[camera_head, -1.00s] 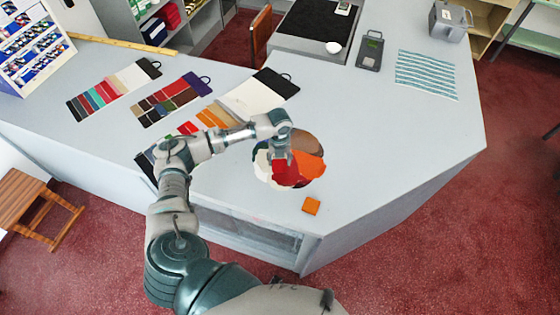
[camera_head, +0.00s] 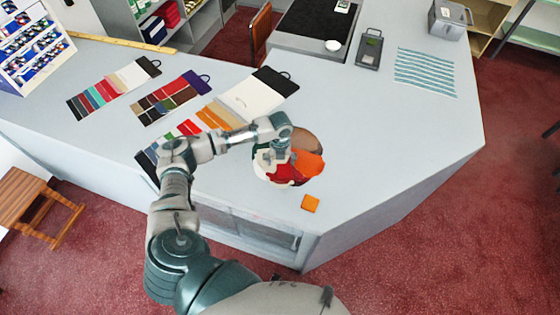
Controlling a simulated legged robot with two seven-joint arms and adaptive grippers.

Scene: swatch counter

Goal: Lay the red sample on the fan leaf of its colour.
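A round fan of coloured leaves lies on the counter, with a red leaf (camera_head: 287,174), an orange leaf (camera_head: 309,164), a brown leaf (camera_head: 306,142) and some white at its left edge. My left gripper (camera_head: 272,157) points down over the left part of the fan, beside the red area. Its fingertips are small and partly hidden, so I cannot tell whether they are open or shut. I cannot tell the red sample apart from the red leaf near the fingers. An orange sample (camera_head: 310,203) lies flat on the counter in front of the fan. My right gripper is not in view.
Several swatch cards lie to the left, among them one with a purple end (camera_head: 172,96) and one with a white panel (camera_head: 252,93). A grey device (camera_head: 369,49) and a blue striped sheet (camera_head: 425,72) lie at the back right. The counter right of the fan is clear.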

